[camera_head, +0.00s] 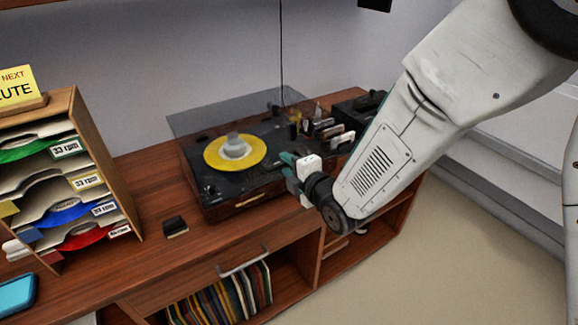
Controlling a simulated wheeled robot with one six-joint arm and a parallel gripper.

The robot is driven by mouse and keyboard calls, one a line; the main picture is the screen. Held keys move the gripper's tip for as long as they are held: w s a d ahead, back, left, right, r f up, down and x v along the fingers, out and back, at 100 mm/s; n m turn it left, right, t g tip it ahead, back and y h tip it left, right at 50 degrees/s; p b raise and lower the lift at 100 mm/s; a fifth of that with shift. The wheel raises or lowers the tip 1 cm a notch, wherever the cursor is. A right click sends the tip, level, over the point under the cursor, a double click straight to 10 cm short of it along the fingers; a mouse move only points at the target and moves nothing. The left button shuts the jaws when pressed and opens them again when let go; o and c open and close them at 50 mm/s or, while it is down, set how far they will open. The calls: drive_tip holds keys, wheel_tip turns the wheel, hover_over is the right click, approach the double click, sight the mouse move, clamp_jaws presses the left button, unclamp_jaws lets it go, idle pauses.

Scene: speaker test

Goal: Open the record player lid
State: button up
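The record player (223,207) stands on the wooden cabinet, with a black top and a wooden front edge. A yellow disc (214,157) lies on it, with a pale grey piece at its centre. A translucent grey panel, which looks like the lid (205,117), stands raised along the back edge, so the player's top is uncovered. My gripper (290,165) is at the player's right front corner, with teal parts at its tip. Whether it touches the player, and whether its fingers are apart, I cannot tell.
A wooden sorter (108,160) with coloured, labelled sleeves stands at the left. A small black object (175,226) lies in front of the player. Several small items (325,127) and a dark box stand at its right.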

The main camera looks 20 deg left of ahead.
clamp_jaws()
drive_tip(key=shift+r, duration=0.1)
